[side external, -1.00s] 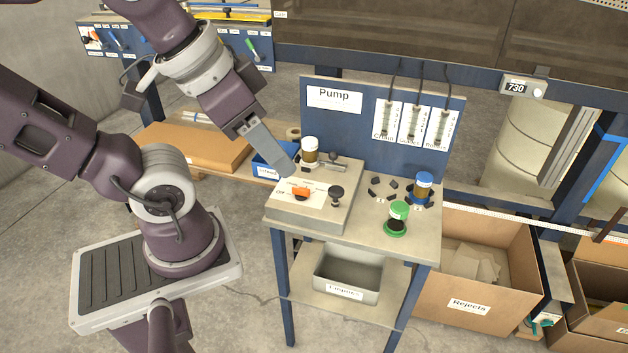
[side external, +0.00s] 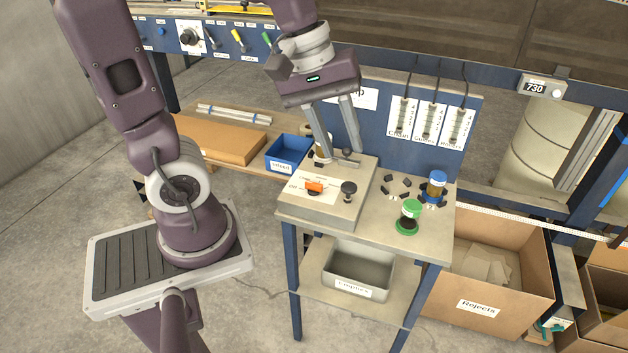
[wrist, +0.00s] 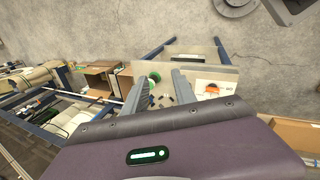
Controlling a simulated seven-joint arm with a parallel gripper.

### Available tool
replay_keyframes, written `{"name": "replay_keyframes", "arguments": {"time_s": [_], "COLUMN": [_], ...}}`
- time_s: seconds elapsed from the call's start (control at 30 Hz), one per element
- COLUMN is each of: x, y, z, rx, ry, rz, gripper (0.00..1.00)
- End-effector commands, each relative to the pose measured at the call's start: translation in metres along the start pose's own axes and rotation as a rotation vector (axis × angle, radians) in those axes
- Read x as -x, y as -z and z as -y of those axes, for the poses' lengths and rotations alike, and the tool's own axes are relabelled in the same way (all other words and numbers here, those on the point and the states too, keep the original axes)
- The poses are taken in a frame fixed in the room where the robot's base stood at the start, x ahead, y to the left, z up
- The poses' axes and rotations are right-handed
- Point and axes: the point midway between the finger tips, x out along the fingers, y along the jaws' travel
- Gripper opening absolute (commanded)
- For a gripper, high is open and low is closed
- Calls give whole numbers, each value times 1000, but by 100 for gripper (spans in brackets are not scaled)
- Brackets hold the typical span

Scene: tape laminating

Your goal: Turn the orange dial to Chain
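The orange dial (side external: 314,186) sits on a white label on top of the grey pump box (side external: 345,208), at the left of the pump bench. It also shows in the wrist view (wrist: 212,89), right of my fingers. The lettering around it is too small to read surely. My gripper (side external: 343,157) is open, with two long grey fingers pointing down over the back of the box, behind and right of the dial. In the wrist view my gripper (wrist: 154,80) has its fingers apart with nothing held between them. It appears apart from the dial.
A black knob (side external: 349,188) stands right of the dial. A capped jar behind the box is partly hidden by my fingers. A blue panel (side external: 385,135) rises behind. A blue bin (side external: 289,152) is at left.

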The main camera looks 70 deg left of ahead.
Motion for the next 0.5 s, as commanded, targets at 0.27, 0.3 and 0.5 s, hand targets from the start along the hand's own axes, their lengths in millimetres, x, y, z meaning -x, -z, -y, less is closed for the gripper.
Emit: {"name": "replay_keyframes", "arguments": {"time_s": [0.27, 0.3, 0.5], "x": [-111, -118, -137], "y": [137, 147, 162], "z": [84, 97, 124], "rx": [1165, 1249, 1392], "ry": [232, 252, 282], "rz": [-135, -171, -240], "gripper": [33, 33, 33]}}
